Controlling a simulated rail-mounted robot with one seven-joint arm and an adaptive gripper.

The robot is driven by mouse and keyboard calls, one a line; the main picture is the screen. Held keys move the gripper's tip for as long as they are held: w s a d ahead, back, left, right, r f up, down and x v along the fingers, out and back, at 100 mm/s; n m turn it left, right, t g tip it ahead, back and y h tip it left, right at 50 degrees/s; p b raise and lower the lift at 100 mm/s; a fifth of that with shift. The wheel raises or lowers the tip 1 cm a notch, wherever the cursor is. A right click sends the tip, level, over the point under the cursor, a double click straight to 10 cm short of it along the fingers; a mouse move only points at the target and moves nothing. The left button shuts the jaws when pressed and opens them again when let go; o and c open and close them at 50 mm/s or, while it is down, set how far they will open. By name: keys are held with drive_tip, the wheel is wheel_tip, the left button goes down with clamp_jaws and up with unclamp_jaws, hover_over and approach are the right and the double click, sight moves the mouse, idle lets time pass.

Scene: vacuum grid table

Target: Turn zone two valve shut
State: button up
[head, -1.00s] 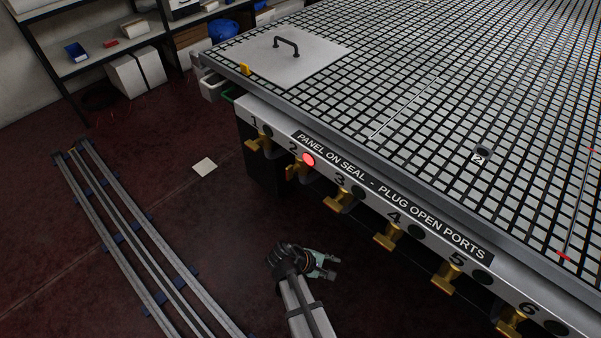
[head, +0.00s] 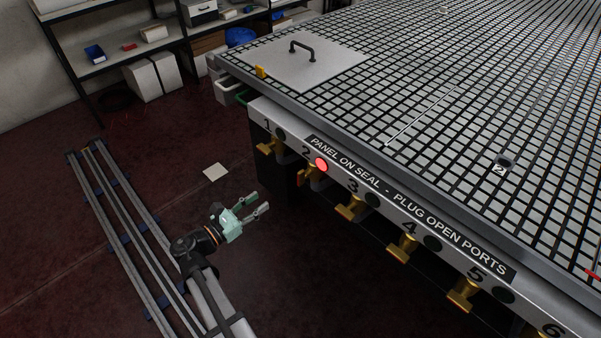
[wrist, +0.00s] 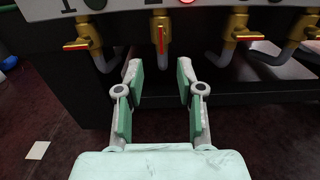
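The zone two valve (head: 309,172) is a brass valve under label 2 on the table's front edge, below a lit red lamp (head: 321,165). In the wrist view the valve (wrist: 160,30) is at top centre, and its thin red handle (wrist: 161,41) hangs along the pipe, unlike its sideways neighbours. My gripper (head: 262,201) is in front of the table edge, to the lower left of the valve and apart from it. In the wrist view its green-padded fingers (wrist: 159,68) are spread and empty, with the valve beyond and above the gap.
Valve 1 (wrist: 82,32) and valve 3 (wrist: 238,27) flank it closely, with red handles turned sideways. Grey pipes bend below the valves. A floor rail (head: 125,230) runs at left. A plate with a handle (head: 295,62) lies on the grid table (head: 420,72).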

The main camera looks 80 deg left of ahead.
sight(298, 174)
drive_tip(key=x, duration=1.7)
drive_tip(key=shift+w+a, duration=0.1)
drive_tip(key=shift+w, duration=0.1)
clamp_jaws()
